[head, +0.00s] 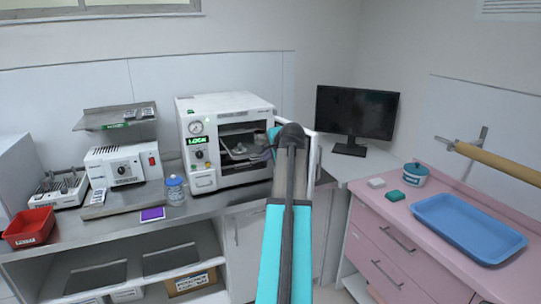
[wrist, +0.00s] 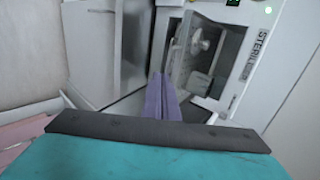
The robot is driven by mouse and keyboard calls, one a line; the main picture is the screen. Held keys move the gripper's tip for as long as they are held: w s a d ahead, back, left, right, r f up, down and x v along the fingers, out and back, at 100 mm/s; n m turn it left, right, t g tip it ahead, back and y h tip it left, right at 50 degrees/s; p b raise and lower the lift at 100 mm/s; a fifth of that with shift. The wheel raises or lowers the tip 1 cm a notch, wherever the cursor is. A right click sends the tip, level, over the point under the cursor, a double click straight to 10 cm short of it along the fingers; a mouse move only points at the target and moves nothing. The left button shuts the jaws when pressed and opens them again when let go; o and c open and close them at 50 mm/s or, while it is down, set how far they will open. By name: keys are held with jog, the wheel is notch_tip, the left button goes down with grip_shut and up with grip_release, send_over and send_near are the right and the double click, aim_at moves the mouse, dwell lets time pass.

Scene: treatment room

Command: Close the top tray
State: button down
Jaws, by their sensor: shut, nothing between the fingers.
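The white sterilizer (head: 213,112) stands on the steel counter with its front opening uncovered. Inside, metal trays (head: 240,152) sit one above another; a tray also shows in the wrist view (wrist: 197,48), seen at a steep tilt. Which tray is the top one and how far it sticks out I cannot tell. The white door (head: 314,158) stands open at the right, partly behind my arm. My gripper (wrist: 160,88) shows purple fingers together, empty, at the chamber opening beside the tray. In the head view my arm hides most of it and the opening's right side.
A water bottle (head: 174,190) and a purple-screened tablet (head: 152,214) are on the counter left of the sterilizer. A red bin (head: 29,228) is farther left. A monitor (head: 355,113) stands right, and a blue tray (head: 468,228) lies on the pink cabinet.

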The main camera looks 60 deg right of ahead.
jog(key=shift+w+d+f, duration=0.15)
jog(key=shift+w+d, duration=0.25)
jog(key=shift+w, duration=0.25)
jog(key=shift+d, duration=0.1)
